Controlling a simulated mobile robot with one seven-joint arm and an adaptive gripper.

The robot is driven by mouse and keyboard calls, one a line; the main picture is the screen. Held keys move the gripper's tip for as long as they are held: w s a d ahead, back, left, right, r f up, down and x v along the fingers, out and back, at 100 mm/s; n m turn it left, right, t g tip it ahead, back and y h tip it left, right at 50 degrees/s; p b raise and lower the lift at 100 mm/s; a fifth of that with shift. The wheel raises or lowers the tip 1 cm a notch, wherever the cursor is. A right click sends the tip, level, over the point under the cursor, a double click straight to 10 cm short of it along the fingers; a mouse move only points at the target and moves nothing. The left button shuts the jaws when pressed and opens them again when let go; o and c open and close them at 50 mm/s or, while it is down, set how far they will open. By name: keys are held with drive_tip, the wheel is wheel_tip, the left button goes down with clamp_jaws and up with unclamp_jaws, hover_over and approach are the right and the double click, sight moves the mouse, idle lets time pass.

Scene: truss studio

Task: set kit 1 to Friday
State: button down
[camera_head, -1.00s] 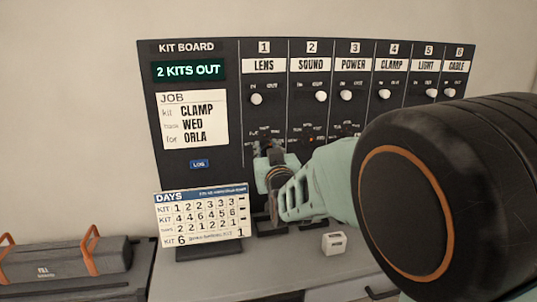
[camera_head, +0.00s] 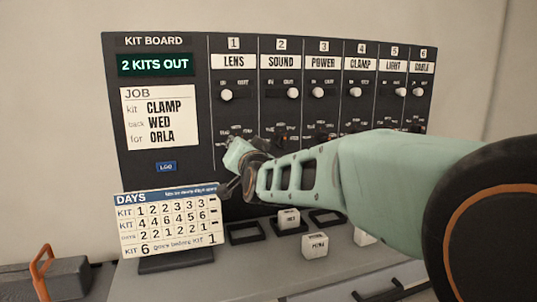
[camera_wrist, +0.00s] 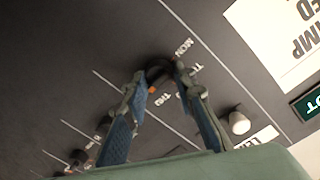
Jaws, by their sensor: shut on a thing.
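The kit board (camera_head: 165,185) stands upright, with kit 1, LENS (camera_head: 234,61), as its leftmost kit column. My gripper (camera_head: 236,150) is at the lower part of that column. In the wrist view my gripper (camera_wrist: 158,75) has its two fingers on either side of a dark round day knob (camera_wrist: 158,68), shut on it. An orange mark (camera_wrist: 152,89) shows on the knob's lower left edge in that view. In the head view my gripper hides the knob.
White slider knobs (camera_head: 226,95) run along the board's upper part. A DAYS card (camera_head: 165,225) stands at lower left. White blocks (camera_head: 314,245) and dark square frames (camera_head: 246,233) sit on the bench below my arm. An orange-handled case (camera_head: 60,278) lies at far left.

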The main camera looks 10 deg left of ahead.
idle(0.4)
drive_tip(key=c, duration=1.6)
unclamp_jaws()
drive_tip(key=shift+r+p, duration=0.1)
drive_tip(key=shift+p, duration=0.3)
